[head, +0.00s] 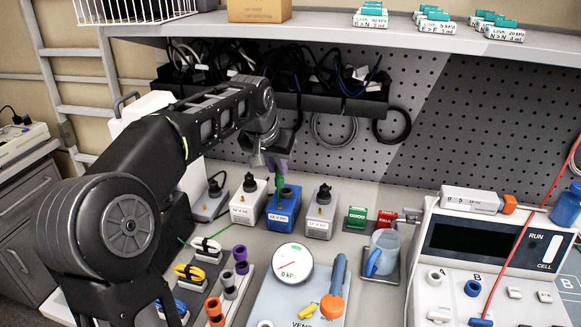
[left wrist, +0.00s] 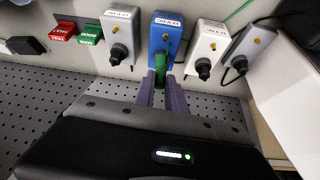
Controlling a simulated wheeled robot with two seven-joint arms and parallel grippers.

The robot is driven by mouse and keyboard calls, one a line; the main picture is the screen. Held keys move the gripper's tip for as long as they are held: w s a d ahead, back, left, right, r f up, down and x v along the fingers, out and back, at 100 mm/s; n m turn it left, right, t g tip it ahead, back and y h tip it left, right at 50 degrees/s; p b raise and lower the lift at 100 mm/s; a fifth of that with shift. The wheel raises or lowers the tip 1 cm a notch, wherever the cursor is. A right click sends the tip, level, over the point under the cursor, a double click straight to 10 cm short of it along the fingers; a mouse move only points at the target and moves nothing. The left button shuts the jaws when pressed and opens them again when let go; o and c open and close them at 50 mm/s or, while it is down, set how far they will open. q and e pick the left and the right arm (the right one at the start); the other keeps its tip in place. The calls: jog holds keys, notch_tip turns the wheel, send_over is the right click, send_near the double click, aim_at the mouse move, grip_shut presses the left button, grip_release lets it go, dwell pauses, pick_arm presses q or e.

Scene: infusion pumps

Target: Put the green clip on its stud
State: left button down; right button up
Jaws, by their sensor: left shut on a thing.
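My left gripper (head: 278,164) is shut on the green clip (head: 281,171), over the blue 12 V DC box (head: 284,211). In the left wrist view the clip (left wrist: 161,68) sits between the two purple fingertips (left wrist: 162,82), in front of the blue box (left wrist: 166,38). A dark round terminal (head: 288,192) shows on top of that box beside the clip. The clip's lower end is close to the box top; I cannot tell whether it touches a stud. My right gripper is not in view.
White box (head: 248,204) and grey box (head: 320,215) flank the blue one closely. A gauge panel (head: 275,300) lies in front; a pegboard (head: 430,150) stands behind.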

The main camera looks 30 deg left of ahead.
aim_at(278, 181)
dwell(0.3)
pick_arm(q)
notch_tip(278, 181, down, 5)
jog(key=b, duration=0.4)
jog(key=shift+r, duration=0.15)
jog(key=shift+f+b, duration=0.7)
jog(key=shift+f, duration=0.45)
dwell(1.9)
